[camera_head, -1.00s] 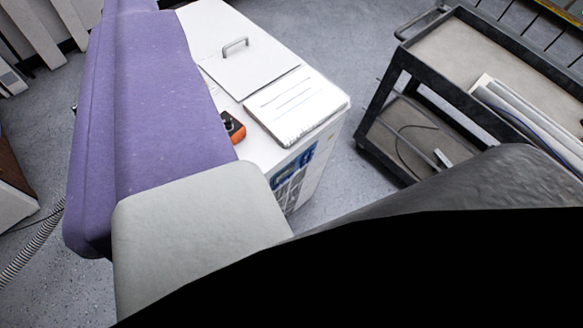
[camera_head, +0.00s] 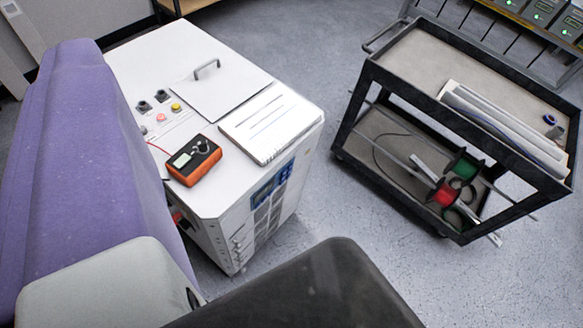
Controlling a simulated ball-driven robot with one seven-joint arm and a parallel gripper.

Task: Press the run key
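A white cabinet (camera_head: 215,200) stands left of centre. On its top, left of the hinged flap, is a small group of controls. It has a pink round button (camera_head: 161,117), a yellow round button (camera_head: 177,107) and two black knobs or sockets (camera_head: 153,100). No label is readable, so I cannot tell which control is the run key. Large purple, grey and dark parts, likely of my own arm, cover the left edge and the bottom. The purple part hides the cabinet's left side. My gripper's fingers do not show.
An orange meter (camera_head: 194,160) with a red lead lies near the controls. A white flap with a handle (camera_head: 207,68) and a printed sheet or pad (camera_head: 270,125) are beside it. A black cart (camera_head: 462,105) with spools stands at right. Clear floor lies between.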

